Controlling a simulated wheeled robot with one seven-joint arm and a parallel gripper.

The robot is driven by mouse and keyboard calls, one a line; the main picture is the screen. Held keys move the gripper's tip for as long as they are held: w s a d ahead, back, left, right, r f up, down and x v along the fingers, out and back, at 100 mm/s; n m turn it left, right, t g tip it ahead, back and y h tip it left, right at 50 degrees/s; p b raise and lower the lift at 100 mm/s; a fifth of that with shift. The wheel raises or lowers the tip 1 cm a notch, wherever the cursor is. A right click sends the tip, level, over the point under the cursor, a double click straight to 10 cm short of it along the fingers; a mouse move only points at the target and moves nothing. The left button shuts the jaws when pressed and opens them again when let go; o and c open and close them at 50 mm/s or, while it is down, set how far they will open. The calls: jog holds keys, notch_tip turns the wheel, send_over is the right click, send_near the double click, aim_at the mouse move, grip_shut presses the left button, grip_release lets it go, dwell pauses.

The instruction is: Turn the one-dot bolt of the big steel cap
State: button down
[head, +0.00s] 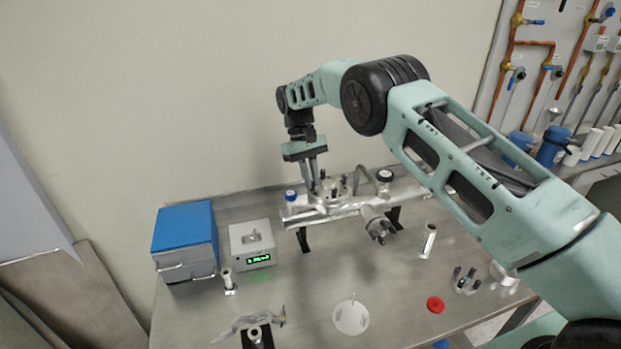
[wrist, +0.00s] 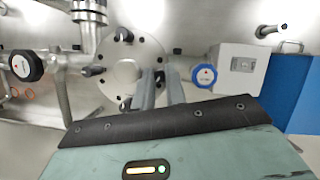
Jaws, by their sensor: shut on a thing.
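The big steel cap (head: 330,197) is a round flange on top of the metal pipe assembly at the back of the bench. In the wrist view its round face (wrist: 122,72) shows dark bolts at the top (wrist: 122,35) and at the left (wrist: 92,71). My gripper (head: 315,184) points down at the cap's left edge. In the wrist view my gripper (wrist: 157,80) is shut on a bolt at the cap's edge, mostly hidden between the fingers. I cannot make out dot marks, so I cannot tell which bolt this is.
A blue-capped valve (wrist: 204,76) sits close beside my fingers; a black knob (head: 385,176) is farther right on the pipe. A grey box with green display (head: 252,245) and a blue box (head: 185,240) stand left.

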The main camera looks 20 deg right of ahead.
jog(key=m+y, duration=0.2)
jog(key=m, duration=0.3)
jog(key=shift+d+m, duration=0.15)
jog(key=shift+m, duration=0.15)
jog(key=m+y, duration=0.1)
jog(key=m, duration=0.1)
jog(key=m+t+y, duration=0.1)
jog(key=m, duration=0.2)
jog(key=shift+d+b, duration=0.1)
jog(key=shift+b, duration=0.25)
jog(key=shift+m, duration=0.3)
jog(key=c, duration=1.4)
grip_release()
jog(key=shift+c, duration=0.2)
jog(key=p+v, duration=0.3)
jog(key=v, duration=1.4)
jog(key=shift+d+r, duration=0.2)
